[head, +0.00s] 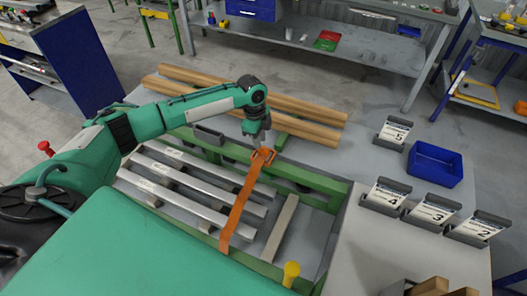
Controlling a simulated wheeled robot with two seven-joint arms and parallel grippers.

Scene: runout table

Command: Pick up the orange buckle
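An orange strap (243,202) runs across the runout table's green frame (315,181) and hangs over the near rail. The orange buckle (263,155) is at its far end, by the far rail. My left gripper (259,141) points down right at the buckle, its fingertips at or just above it. The fingers are small and dark here, so I cannot tell whether they are open or shut, or touch the buckle. My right gripper is not in view.
Several grey bars (192,186) lie between the rails. Wooden beams (290,112) lie beyond. To the right are a blue bin (435,163), numbered card holders (386,194) and a yellow knob (291,270) in front. The grey surface (375,240) on the right is largely bare.

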